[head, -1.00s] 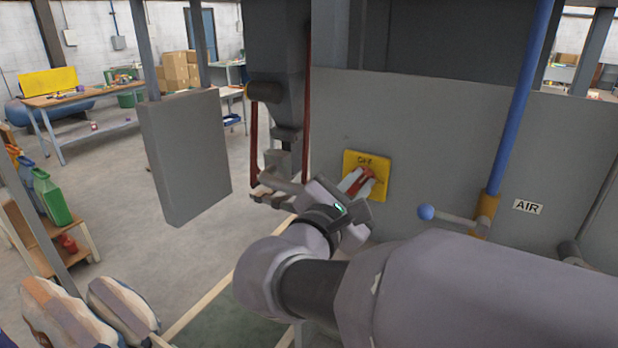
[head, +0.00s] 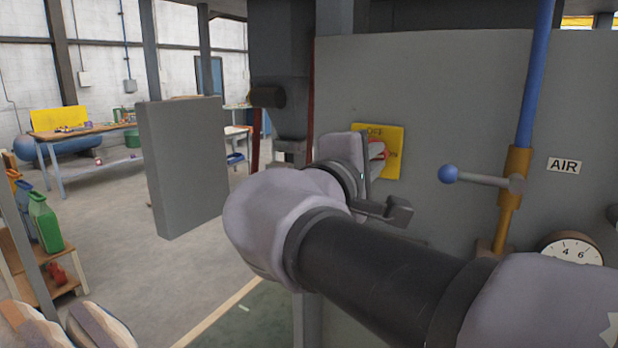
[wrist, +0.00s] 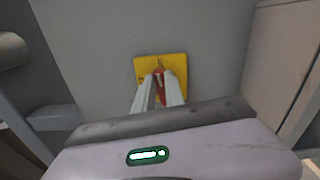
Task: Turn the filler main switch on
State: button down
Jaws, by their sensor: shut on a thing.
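The main switch is a yellow plate (head: 394,138) on the grey panel, with a red handle (head: 376,148) at its middle. "OFF" shows at the plate's top and part of another word at its right. My gripper (head: 380,155) covers much of the handle in the head view. In the wrist view the yellow plate (wrist: 146,64) is straight ahead, and my gripper (wrist: 159,80) has its two pale fingers on either side of the red handle (wrist: 158,75), shut on it. How far the handle is turned cannot be told clearly.
A blue-knobbed air lever (head: 480,178) on a blue and yellow pipe and a gauge (head: 572,250) are right of the switch. A grey box panel (head: 182,165) hangs at left.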

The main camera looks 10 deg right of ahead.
jog(key=shift+f+m+b, duration=0.2)
jog(key=shift+m+b, duration=0.5)
jog(key=shift+b, duration=0.05)
jog(key=shift+r, duration=0.1)
jog(key=c, duration=1.4)
grip_release()
